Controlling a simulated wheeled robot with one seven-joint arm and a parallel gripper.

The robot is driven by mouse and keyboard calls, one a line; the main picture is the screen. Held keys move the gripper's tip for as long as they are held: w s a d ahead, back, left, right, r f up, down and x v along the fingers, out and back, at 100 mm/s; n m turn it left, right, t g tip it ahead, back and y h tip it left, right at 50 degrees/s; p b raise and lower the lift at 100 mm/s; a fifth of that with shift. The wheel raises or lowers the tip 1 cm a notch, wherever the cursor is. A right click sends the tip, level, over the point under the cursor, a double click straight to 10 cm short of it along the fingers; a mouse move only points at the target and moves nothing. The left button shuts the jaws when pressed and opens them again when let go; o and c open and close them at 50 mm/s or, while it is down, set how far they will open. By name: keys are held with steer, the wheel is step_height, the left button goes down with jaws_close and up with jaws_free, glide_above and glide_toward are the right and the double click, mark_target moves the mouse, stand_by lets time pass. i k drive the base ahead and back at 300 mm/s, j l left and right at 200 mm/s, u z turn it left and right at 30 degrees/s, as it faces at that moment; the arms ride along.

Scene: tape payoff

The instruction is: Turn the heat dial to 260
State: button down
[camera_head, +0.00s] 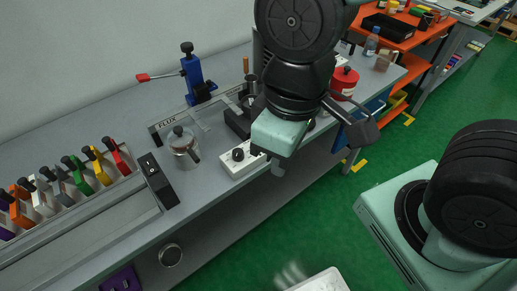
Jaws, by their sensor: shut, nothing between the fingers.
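A black round dial (238,154) sits on a white box (244,163) near the front edge of the grey bench. I take it for the heat dial; its markings and setting are too small to read. My arm covers part of the bench behind the gripper.
A blue clamp stand (195,78) is behind. A rack of coloured-handled tools (70,190) is at left. A red canister (345,80) stands right.

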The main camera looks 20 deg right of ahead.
mark_target(237, 154)
steer(key=u, duration=1.25)
steer(key=k+l+u, duration=0.1)
steer(key=k+u, duration=0.2)
steer(key=k, duration=0.2)
